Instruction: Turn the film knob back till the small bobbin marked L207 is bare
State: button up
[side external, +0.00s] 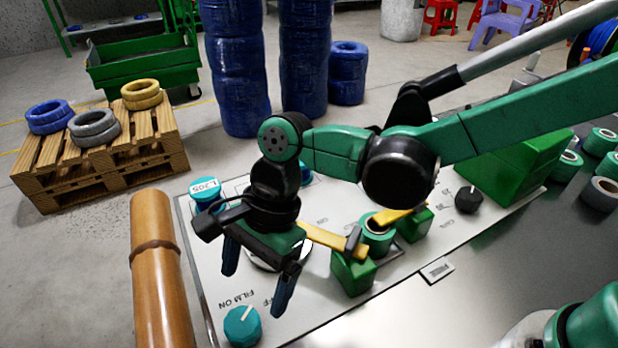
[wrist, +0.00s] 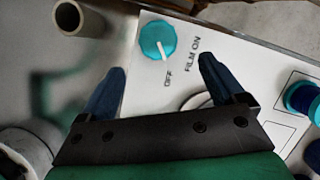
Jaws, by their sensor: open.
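The film knob (side external: 242,326) is a teal knob with a white pointer line, near the panel's front corner beside the words FILM ON and OFF. In the wrist view the knob (wrist: 157,39) lies ahead of my fingertips, and its pointer slants toward OFF. My gripper (side external: 257,280) is open and empty above the panel, apart from the knob; its two blue fingers (wrist: 161,67) show in the wrist view. A teal-topped bobbin (side external: 206,191) reads L205. A blue bobbin with a teal rim (wrist: 302,98) shows at right in the wrist view. I cannot read L207 anywhere.
A bamboo post (side external: 160,270) stands close left of the panel (side external: 325,312). Green blocks (side external: 352,274) with yellow arms and a teal-green roll (side external: 376,235) stand behind my gripper. A black knob (side external: 468,200) is at the far right. The panel between fingers and film knob looks clear.

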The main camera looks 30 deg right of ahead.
aim_at(245, 318)
jog(key=shift+s+a+f, duration=0.15)
jog(key=shift+a+f, duration=0.15)
jog(key=shift+x, duration=2.65)
jog(key=shift+c, duration=0.3)
jog(key=c, duration=1.2)
